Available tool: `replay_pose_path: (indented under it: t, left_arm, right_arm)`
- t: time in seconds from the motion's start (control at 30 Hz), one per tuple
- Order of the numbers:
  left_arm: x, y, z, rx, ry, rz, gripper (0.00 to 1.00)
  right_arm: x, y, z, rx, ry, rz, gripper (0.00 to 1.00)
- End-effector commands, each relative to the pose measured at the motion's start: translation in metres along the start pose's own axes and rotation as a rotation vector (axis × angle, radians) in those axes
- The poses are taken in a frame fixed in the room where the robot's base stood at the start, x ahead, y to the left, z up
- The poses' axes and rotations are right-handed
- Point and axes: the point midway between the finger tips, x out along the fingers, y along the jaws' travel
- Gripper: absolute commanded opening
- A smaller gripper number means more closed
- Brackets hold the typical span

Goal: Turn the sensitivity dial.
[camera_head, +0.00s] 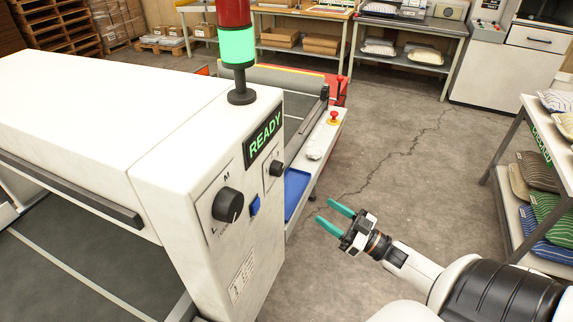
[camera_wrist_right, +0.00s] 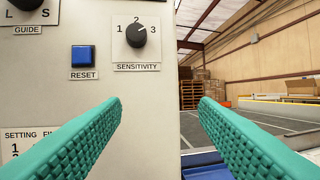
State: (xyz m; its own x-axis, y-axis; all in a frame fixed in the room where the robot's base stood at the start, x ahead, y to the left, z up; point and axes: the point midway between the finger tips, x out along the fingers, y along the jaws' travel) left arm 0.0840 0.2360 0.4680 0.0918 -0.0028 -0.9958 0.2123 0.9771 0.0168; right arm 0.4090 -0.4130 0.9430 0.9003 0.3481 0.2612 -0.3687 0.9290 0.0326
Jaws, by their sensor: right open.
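The sensitivity dial (camera_wrist_right: 136,35) is a black knob on the white machine panel, with the numbers 1, 2 and 3 around it and the label SENSITIVITY below. In the right wrist view its light mark points to the upper right, between 2 and 3. It also shows in the head view (camera_head: 276,169) below the green READY display. My right gripper (camera_head: 335,215) has teal fingers, open and empty, to the right of the panel and apart from it. In the wrist view its fingers (camera_wrist_right: 160,115) spread below the dial. My left gripper is out of view.
A larger guide dial (camera_head: 228,204) and a blue reset button (camera_head: 254,205) share the panel. A blue tray (camera_head: 295,192) and a red emergency button (camera_head: 333,117) are behind it. A shelf with pillows (camera_head: 535,125) stands at the right. The floor between is clear.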

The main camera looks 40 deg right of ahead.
Motion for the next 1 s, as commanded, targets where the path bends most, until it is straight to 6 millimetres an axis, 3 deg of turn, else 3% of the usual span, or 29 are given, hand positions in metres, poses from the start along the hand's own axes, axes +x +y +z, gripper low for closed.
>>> replay_pose_path:
  t: [0.03, 0.1, 0.2, 0.37, 0.8, 1.0]
  left_arm:
    - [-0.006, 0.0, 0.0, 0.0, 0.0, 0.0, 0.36]
    - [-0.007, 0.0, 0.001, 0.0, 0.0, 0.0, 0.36]
    - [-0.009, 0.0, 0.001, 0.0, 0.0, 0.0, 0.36]
    - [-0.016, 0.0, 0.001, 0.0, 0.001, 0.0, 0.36]
    - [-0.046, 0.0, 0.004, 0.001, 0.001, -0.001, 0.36]
    - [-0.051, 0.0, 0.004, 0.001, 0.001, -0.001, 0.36]
  right_arm:
    - [0.008, 0.007, 0.027, 0.003, -0.046, 0.056, 0.55]
    - [0.014, 0.015, 0.048, 0.012, -0.094, 0.111, 0.55]
    - [0.02, 0.02, 0.063, 0.016, -0.125, 0.149, 0.55]
    - [0.038, 0.023, 0.068, 0.017, -0.131, 0.153, 0.55]
    - [0.119, 0.035, 0.078, 0.016, -0.129, 0.149, 0.55]
    - [0.134, 0.037, 0.077, 0.017, -0.127, 0.149, 0.55]
